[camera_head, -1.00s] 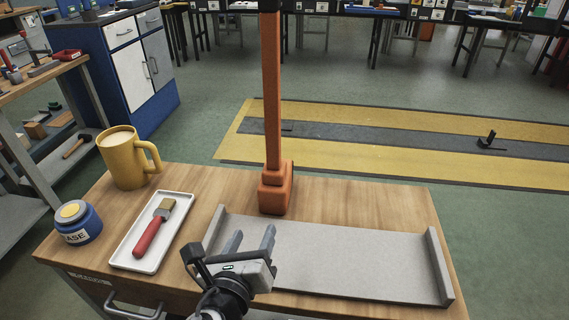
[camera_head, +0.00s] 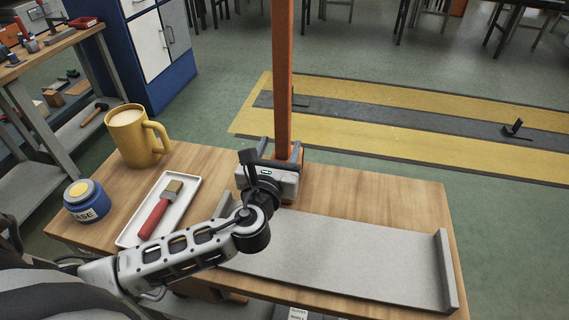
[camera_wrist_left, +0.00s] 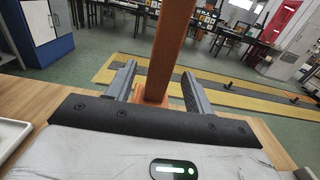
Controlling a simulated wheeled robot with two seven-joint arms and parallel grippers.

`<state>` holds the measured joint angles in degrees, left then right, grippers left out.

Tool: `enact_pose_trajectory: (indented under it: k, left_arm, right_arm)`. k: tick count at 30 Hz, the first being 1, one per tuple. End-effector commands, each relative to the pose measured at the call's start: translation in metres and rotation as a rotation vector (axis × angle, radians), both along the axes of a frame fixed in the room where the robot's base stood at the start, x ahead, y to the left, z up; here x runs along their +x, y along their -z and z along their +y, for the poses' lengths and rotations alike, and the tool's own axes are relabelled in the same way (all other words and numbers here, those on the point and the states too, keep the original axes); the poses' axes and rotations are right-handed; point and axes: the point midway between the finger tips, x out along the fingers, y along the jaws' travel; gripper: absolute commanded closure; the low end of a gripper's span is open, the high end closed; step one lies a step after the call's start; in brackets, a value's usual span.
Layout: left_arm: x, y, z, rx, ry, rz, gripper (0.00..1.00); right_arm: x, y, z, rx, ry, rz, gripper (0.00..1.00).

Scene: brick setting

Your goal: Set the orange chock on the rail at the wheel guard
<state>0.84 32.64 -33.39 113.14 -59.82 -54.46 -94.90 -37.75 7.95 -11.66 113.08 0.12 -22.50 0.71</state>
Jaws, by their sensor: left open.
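The orange chock (camera_head: 283,80) stands upright on the wooden table, with a tall square post rising out of the top of the head view. Its stepped base is mostly hidden behind my left gripper (camera_head: 281,147). The left gripper is open, with a finger on each side of the chock low down. The left wrist view shows the chock (camera_wrist_left: 167,50) between the two fingers, with gaps beside it. On the floor beyond, a dark strip (camera_head: 410,118) runs between yellow bands, apparently the rail. A small black upright bracket (camera_head: 515,128) stands on it, perhaps the wheel guard.
A grey tray (camera_head: 350,260) with raised ends lies on the table (camera_head: 390,200). At left are a yellow mug (camera_head: 128,140), a blue jar (camera_head: 86,201) and a white dish (camera_head: 193,190) holding a red-handled brush (camera_head: 158,210). Open floor separates the table from the strip.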

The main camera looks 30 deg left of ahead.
Motion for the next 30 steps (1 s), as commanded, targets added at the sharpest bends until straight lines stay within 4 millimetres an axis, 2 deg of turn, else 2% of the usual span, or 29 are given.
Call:
enact_pose_trajectory:
  k: [10,19,24,25,30]
  left_arm:
    - [0.044,0.000,0.011,0.000,-0.001,0.000,0.47]
    - [0.049,0.001,0.013,-0.001,0.001,0.002,0.47]
    - [0.049,0.001,0.013,-0.001,0.000,0.002,0.95]
    - [0.049,0.001,0.013,-0.001,0.000,0.002,1.00]
    - [0.049,0.001,0.012,-0.001,0.000,0.002,1.00]
  right_arm:
    - [0.003,-0.006,-0.002,-0.005,0.003,-0.004,0.51]
    - [0.001,-0.002,-0.003,-0.008,0.004,0.003,0.51]
    - [0.001,-0.003,-0.002,-0.005,0.004,0.002,0.51]
    - [0.002,-0.003,-0.002,-0.005,0.004,0.002,0.51]
    - [0.002,-0.005,-0.002,-0.003,0.005,-0.003,0.51]
